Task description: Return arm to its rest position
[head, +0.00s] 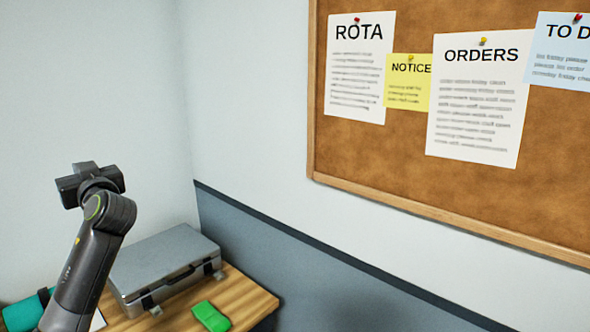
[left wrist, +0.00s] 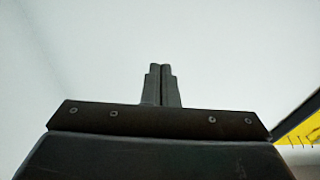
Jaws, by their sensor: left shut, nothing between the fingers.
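My left arm rises from the bottom left of the head view, with its dark wrist end (head: 90,185) raised above the table and in front of the pale wall. The fingers are hard to make out there. In the left wrist view my left gripper (left wrist: 161,68) has its two fingers together, with nothing between them and only pale wall behind. My right gripper is in neither view.
A silver case (head: 165,265) and a green object (head: 211,316) lie on the wooden table (head: 250,298). A teal item (head: 22,314) is partly hidden by my arm. A corkboard (head: 400,185) with pinned papers hangs at right. A yellow, black-marked object (left wrist: 302,143) edges the wrist view.

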